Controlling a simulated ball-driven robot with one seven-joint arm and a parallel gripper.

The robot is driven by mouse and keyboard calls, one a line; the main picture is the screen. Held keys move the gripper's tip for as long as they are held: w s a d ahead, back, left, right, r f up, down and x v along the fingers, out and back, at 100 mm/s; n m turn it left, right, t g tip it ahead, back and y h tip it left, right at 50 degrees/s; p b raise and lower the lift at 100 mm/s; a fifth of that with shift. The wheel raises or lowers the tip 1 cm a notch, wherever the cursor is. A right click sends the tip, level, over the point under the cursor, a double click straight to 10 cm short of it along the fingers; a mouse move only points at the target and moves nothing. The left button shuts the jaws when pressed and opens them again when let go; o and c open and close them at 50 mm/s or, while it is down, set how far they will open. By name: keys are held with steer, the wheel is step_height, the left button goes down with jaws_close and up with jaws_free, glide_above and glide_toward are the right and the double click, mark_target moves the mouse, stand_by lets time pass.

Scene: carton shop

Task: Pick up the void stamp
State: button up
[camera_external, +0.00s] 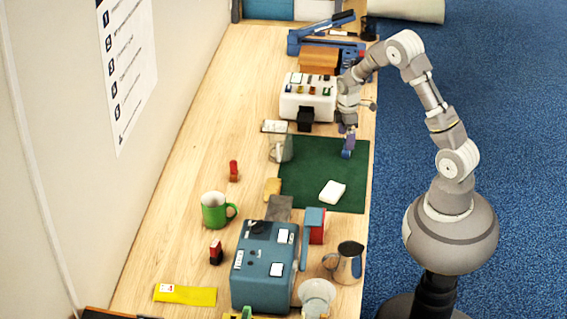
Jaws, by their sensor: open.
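My gripper (348,124) is open and points down over the far right part of the green mat (300,190). A small blue-purple upright object (348,146), perhaps a stamp, is directly below it; I cannot tell if the fingers are around it or above it. A small red stamp-like object (233,172) stands on the wooden table left of the mat. Another red and black one (215,252) stands nearer, left of the teal machine. No lettering is readable, so I cannot tell which is the void stamp.
A white machine (308,105) stands close to my gripper on its left. A white pad (332,192) lies on the mat. A clear jug (281,149), green mug (214,211), teal machine (262,270) and metal pitcher (345,263) stand around. The table's left side is mostly free.

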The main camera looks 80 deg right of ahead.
steer(key=f+b, duration=0.1)
steer(key=f, duration=0.1)
steer(key=f+b, duration=0.1)
steer(key=f, duration=0.2)
steer(key=shift+s+a+f, duration=0.1)
steer(key=shift+s, duration=0.1)
steer(key=shift+c, duration=0.5)
steer(key=c, duration=1)
